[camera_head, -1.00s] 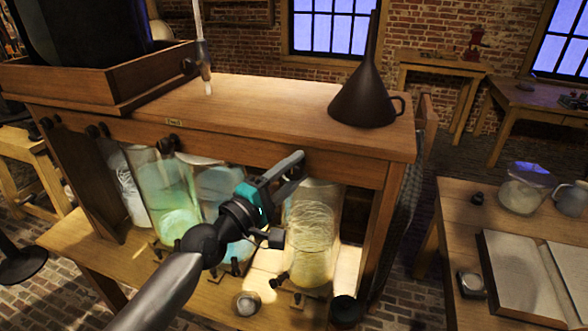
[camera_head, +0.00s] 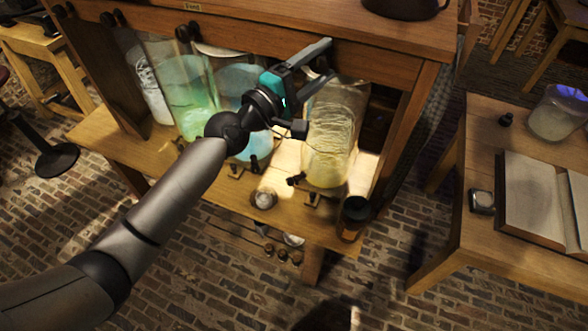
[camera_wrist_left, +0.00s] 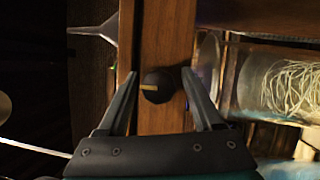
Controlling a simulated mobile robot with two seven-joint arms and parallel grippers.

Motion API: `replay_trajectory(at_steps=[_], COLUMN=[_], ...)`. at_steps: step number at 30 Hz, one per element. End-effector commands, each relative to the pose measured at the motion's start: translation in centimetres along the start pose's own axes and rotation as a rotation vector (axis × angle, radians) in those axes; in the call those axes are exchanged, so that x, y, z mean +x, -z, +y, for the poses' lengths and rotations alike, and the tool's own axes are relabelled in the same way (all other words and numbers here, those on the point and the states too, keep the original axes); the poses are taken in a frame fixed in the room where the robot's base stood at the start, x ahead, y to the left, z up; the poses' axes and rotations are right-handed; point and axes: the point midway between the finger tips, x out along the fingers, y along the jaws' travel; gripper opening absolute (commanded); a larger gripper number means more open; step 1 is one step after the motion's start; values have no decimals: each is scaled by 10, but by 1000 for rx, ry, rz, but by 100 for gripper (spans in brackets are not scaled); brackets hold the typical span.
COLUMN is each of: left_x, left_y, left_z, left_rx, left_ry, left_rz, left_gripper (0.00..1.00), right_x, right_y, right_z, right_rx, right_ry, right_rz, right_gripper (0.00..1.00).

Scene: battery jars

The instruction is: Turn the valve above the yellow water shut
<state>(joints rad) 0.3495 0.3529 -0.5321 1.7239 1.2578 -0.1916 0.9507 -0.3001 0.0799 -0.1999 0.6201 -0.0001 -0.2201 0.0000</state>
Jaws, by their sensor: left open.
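The jar with yellow water (camera_head: 335,140) stands on the lower shelf at the right end of the row, and it shows sideways in the left wrist view (camera_wrist_left: 285,85). The valve above it is a round black knob (camera_wrist_left: 157,86) with a yellow mark, on the front wooden rail. My left gripper (camera_head: 331,58) is at the rail above this jar; its fingers hide the knob in the head view. In the left wrist view my left gripper (camera_wrist_left: 159,74) is open, with one finger on each side of the knob. I cannot tell whether the fingers touch it.
Green (camera_head: 190,105) and blue (camera_head: 240,95) jars stand left of the yellow one. Another black knob (camera_head: 182,32) is on the rail. A dark funnel (camera_head: 405,8) stands on top. A table with an open book (camera_head: 535,205) is at right.

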Motion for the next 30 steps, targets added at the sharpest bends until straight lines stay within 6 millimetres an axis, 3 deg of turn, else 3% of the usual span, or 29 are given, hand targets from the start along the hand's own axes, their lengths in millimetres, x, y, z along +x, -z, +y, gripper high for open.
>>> replay_trajectory(at_steps=[7, 30], left_x=[0, 0], left_y=[2, 1], left_z=[0, -1], left_rx=[-223, -1316], left_ry=[-109, -568], left_rz=[22, 99], left_gripper=[76, 76], right_x=[24, 104], right_y=[-2, -9], right_z=[0, -2], right_rx=[0, 0], right_ry=[0, 0], right_rz=[0, 0], right_gripper=[50, 50])
